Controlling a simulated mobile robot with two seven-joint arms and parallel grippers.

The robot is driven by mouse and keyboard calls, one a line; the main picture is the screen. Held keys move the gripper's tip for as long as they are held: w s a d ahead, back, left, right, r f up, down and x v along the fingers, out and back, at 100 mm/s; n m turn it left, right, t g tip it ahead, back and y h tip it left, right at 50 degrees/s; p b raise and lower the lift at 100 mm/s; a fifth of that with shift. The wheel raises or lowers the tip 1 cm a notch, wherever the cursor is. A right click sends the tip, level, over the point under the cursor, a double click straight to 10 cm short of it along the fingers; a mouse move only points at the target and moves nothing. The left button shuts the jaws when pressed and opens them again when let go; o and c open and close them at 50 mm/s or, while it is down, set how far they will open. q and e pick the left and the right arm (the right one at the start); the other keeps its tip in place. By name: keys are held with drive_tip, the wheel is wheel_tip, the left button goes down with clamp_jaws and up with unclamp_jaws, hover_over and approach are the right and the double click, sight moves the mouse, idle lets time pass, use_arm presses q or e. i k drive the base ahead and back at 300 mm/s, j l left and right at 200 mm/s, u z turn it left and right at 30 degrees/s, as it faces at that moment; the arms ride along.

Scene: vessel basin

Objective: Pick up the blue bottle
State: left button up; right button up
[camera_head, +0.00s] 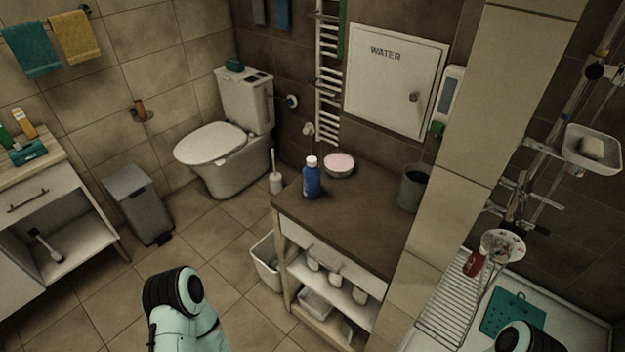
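The blue bottle (311,181) with a white cap stands upright near the left end of the dark top of the cabinet (345,220). Nothing touches it. A part of my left arm shows at the bottom left of the view, below and to the left of the cabinet and apart from the bottle. A part of my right arm shows at the bottom right edge. Neither gripper's fingers show in this view.
A pinkish-white bowl (339,165) stands just behind the bottle. A dark grey cup (412,187) stands at the top's right end, beside a tiled pillar (468,130). A white bin (266,263) stands left of the cabinet. The floor in front is clear.

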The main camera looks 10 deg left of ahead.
sight(311, 173)
drive_tip(key=i+j, duration=0.15)
drive_tip(key=j, duration=0.25)
drive_tip(key=i+j, duration=0.1)
drive_tip(key=j, duration=0.25)
drive_tip(key=i+j, duration=0.15)
drive_tip(key=j, duration=0.25)
drive_tip(key=i+j, duration=0.1)
drive_tip(key=j, duration=0.25)
drive_tip(key=u, duration=0.05)
